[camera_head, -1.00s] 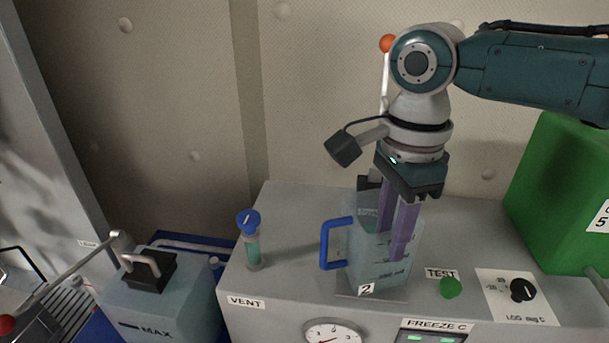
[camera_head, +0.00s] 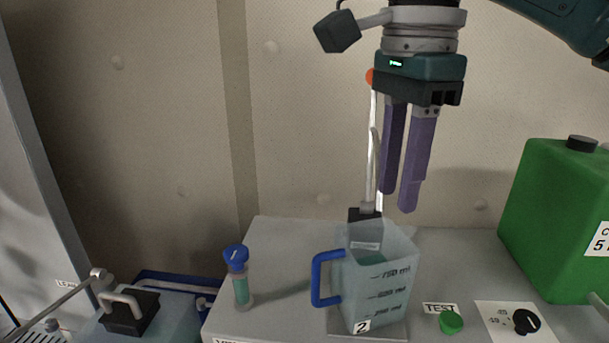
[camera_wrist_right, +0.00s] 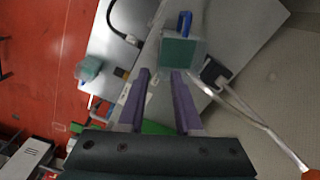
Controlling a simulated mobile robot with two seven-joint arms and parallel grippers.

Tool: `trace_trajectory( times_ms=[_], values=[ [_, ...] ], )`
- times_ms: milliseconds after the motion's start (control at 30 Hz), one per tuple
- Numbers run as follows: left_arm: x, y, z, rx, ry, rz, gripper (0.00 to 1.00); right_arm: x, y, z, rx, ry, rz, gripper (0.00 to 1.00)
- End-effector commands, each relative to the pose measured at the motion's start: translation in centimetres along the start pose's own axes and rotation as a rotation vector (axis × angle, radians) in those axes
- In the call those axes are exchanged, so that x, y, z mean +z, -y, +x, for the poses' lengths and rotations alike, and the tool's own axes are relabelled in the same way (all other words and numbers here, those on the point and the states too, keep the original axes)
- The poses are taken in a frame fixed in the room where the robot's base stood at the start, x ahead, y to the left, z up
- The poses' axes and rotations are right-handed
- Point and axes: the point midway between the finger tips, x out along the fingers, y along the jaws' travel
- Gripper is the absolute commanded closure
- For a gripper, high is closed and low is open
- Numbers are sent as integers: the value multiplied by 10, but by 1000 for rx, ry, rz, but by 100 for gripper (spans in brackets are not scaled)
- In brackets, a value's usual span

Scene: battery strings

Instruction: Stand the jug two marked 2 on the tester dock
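The jug two (camera_head: 378,285) is a clear jug with a blue handle, volume marks and a "2" tag, with bluish liquid in it. It stands upright on the thin square plate of the tester dock (camera_head: 396,334), near the TEST label. My right gripper (camera_head: 398,202) hangs above the jug, open and empty, its purple fingers clear of the rim. In the right wrist view the fingers (camera_wrist_right: 160,74) are apart, and the jug (camera_wrist_right: 180,52) lies beyond their tips. My left gripper is not in view.
A rod with an orange knob (camera_head: 371,77) stands just behind the jug. A blue-capped vial (camera_head: 240,278) stands to the left, a green canister (camera_head: 562,215) to the right. A green button (camera_head: 451,322) and a black dial (camera_head: 526,321) sit right of the dock.

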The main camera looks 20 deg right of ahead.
Motion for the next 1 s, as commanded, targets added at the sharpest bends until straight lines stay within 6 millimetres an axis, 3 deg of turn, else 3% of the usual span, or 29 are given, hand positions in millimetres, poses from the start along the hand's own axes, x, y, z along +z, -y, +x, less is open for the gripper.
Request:
trace_trajectory(
  times_ms=[167,300,467,567,733,900,1000],
  values=[
    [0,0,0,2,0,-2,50,31,-23,44,-19,32,-343,67],
    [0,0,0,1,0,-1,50,68,-61,93,-109,88,-800,67],
    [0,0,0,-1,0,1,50,90,-110,126,-256,94,-1237,67],
    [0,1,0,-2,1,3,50,85,-138,136,-326,32,-1450,67],
    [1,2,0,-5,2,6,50,55,-175,140,-328,-128,-1704,67],
    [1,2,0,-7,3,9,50,31,-194,138,-273,-226,-1834,67],
    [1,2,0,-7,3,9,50,26,-197,138,-260,-244,-1857,67]
  ],
)
